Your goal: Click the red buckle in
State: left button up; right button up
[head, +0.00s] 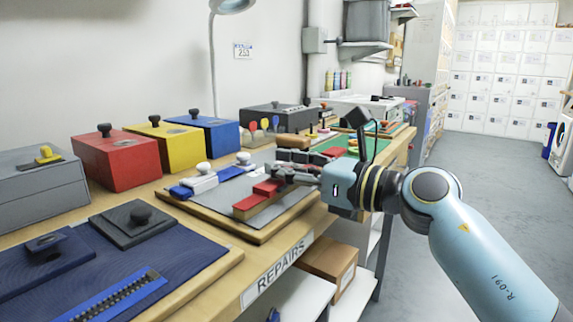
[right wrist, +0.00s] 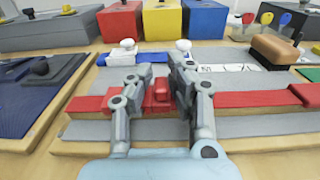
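The red buckle (right wrist: 162,89) stands up as a small red block at the middle of the right wrist view, on a grey board (right wrist: 85,131). A red strap (right wrist: 245,100) runs to its right, and a shorter red piece lies to its left. In the head view the red buckle parts (head: 268,187) lie on the board near the table's front edge. My right gripper (right wrist: 156,66) is low over the board with its fingers apart, one on each side of the red block. The fingers hide part of the strap. My left gripper is not in view.
A blue strap with a white knob (head: 200,180) lies behind the red one. Red (head: 118,160), yellow (head: 163,147) and blue (head: 211,133) boxes stand at the back. A wooden-handled tool (right wrist: 275,48) lies at the right. A navy mat (head: 185,250) is at the front left.

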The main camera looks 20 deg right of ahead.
jog(key=o, duration=0.4)
jog(key=shift+s+a, duration=0.1)
jog(key=shift+a, duration=0.05)
jog(key=shift+s+d, duration=0.15)
jog(key=shift+d, duration=0.1)
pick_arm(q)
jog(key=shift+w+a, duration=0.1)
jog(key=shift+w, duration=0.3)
pick_arm(e)
jog(key=v, duration=1.1)
jog(key=shift+s+d, duration=0.15)
jog(key=shift+d, duration=0.05)
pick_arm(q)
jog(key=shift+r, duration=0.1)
